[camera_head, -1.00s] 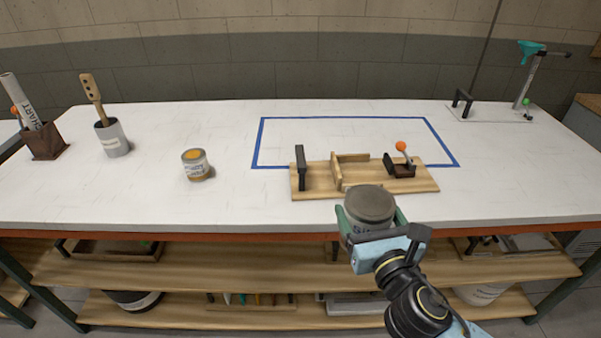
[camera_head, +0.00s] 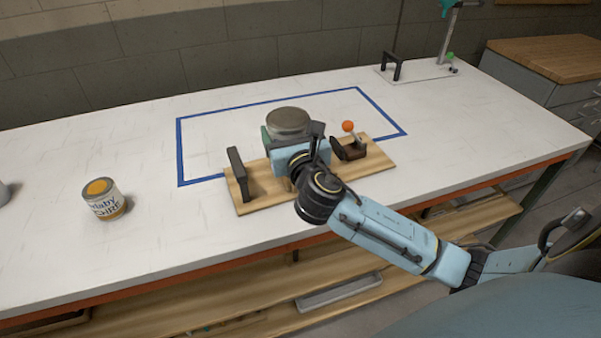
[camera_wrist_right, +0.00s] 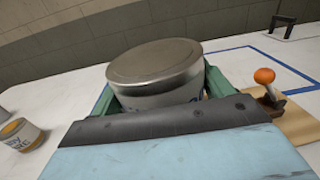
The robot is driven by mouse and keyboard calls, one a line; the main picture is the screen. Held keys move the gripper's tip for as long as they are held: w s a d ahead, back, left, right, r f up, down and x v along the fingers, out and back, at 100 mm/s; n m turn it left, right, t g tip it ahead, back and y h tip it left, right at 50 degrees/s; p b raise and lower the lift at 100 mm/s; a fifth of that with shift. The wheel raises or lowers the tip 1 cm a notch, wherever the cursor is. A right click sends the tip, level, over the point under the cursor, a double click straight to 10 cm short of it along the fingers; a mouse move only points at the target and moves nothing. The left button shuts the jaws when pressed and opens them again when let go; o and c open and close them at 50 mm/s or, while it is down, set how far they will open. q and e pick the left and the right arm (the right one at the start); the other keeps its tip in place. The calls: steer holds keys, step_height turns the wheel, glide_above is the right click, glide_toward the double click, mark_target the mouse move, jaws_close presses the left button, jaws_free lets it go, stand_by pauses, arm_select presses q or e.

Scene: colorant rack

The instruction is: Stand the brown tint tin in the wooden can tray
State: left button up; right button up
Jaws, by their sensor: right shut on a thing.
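The wooden can tray (camera_head: 380,163) is a flat board with a black handle at its left end and an orange-knobbed dark clamp at its right. My right gripper (camera_head: 290,138) is shut on a tin with a plain grey metal lid (camera_head: 289,121). It holds the tin upright over the middle of the tray. In the right wrist view the tin (camera_wrist_right: 155,75) sits between the green jaws and looks slightly tilted; its label is mostly hidden, and no brown shows on it. Whether its base touches the tray is hidden. My left gripper is out of view.
A tin with an ochre top (camera_head: 104,199) stands on the white bench (camera_head: 150,255) to the left, clear of the tray. Blue tape (camera_head: 180,150) marks a rectangle behind the tray. A stand with a black handle (camera_head: 420,73) is at the back right. The bench's front left is clear.

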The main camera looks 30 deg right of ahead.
steer(key=w+d, duration=0.1)
steer(key=w+d+m+h+b, duration=0.1)
steer(key=d, duration=0.1)
steer(key=w+d+r+m+g+h, duration=0.1)
steer(key=d, duration=0.1)
steer(key=shift+w, duration=0.35)
steer(key=shift+h, duration=0.3)
steer(key=f+b, duration=0.1)
steer(key=f, duration=0.2)
steer(key=f+b, duration=0.1)
steer(key=f, duration=0.2)
steer(key=f+b, duration=0.2)
steer(key=f, duration=0.2)
steer(key=shift+w+d, duration=0.1)
steer(key=shift+d, duration=0.25)
steer(key=shift+a, duration=0.25)
steer(key=o, duration=1.1)
steer(key=shift+d+f, duration=0.1)
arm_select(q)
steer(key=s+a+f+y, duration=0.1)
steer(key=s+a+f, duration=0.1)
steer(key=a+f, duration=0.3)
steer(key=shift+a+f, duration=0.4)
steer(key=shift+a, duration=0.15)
arm_select(e)
steer(key=shift+o, duration=0.5)
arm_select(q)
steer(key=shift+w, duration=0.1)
